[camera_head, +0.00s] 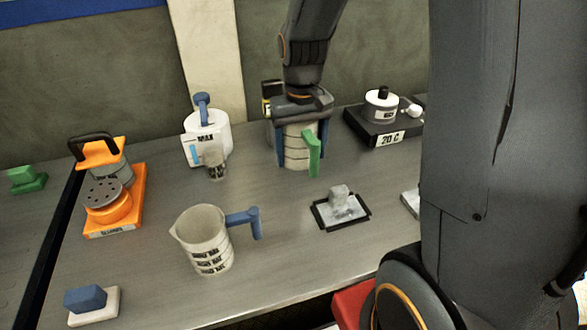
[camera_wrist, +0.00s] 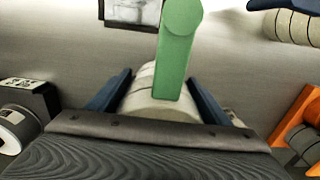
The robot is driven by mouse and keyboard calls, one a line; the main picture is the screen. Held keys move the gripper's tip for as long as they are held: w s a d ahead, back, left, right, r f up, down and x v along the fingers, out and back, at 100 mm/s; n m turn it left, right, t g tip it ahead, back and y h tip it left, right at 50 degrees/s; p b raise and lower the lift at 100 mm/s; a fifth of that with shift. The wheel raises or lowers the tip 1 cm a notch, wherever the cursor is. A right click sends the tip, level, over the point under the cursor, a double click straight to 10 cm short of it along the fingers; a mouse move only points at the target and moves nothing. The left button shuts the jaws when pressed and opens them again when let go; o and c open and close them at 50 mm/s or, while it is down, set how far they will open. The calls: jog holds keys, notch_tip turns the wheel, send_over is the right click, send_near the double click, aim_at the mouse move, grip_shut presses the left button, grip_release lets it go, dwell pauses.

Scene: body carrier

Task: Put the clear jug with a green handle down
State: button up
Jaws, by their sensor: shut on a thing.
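The clear jug with a green handle (camera_head: 296,152) is between the fingers of my gripper (camera_head: 302,145) at the back of the bench. It looks upright, with its green handle facing the front. I cannot tell whether its base touches the bench. In the wrist view the pale jug (camera_wrist: 160,106) sits between the two dark blue fingers of my gripper (camera_wrist: 160,97), and its green handle covers part of it. My gripper is shut on the jug and hides its rim.
A jug with a blue handle (camera_head: 205,240) stands at the front. A white canister (camera_head: 208,135) and small beaker (camera_head: 216,165) stand left. A framed tray with a grey block (camera_head: 341,207) lies right of centre. A dark scale-like device (camera_head: 385,130) is at right, an orange stand (camera_head: 125,205) at left.

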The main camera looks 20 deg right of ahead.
aim_at(300, 188)
jog(key=shift+f+p, duration=0.8)
jog(key=shift+f, duration=3.6)
jog(key=shift+s, duration=0.1)
jog(key=o, duration=0.7)
jog(key=shift+f, duration=0.15)
jog(key=shift+c, duration=0.2)
jog(key=o, duration=0.5)
